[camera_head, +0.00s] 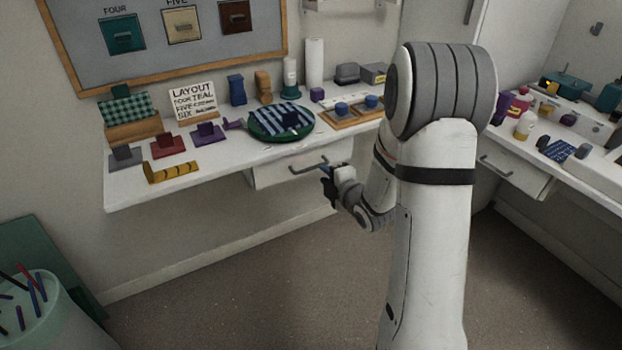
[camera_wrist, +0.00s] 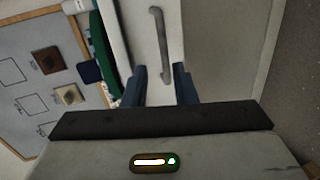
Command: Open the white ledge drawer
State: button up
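The white ledge drawer (camera_head: 268,175) hangs under the white ledge and has a grey bar handle (camera_head: 309,166). In the head view its front looks close to the ledge edge; I cannot tell whether it is fully closed. My gripper (camera_head: 326,178) is just in front of the drawer, near the right end of the handle. In the wrist view the handle (camera_wrist: 160,45) runs lengthwise ahead of my gripper (camera_wrist: 162,80). The two blue fingers are apart, with the near end of the handle lying between or just beyond their tips. I cannot see any contact with the handle.
The ledge (camera_head: 150,191) above holds a round green mat (camera_head: 262,134) with striped cloth, a layout sign (camera_head: 192,103) and several coloured blocks. A second drawer (camera_head: 512,172) is at the right. A bin (camera_head: 50,325) stands at lower left. The floor (camera_head: 230,270) before the drawer is clear.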

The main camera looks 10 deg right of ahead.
aim_at(313, 169)
jog(key=shift+n+t+y, duration=0.3)
jog(key=shift+n, duration=0.2)
jog(key=x, duration=0.5)
jog(key=f+x, duration=0.1)
jog(key=x, duration=0.2)
jog(key=shift+a+f+b, duration=0.1)
jog(key=shift+a+b, duration=0.05)
jog(key=shift+b, duration=0.15)
jog(key=shift+c, duration=0.4)
grip_shut()
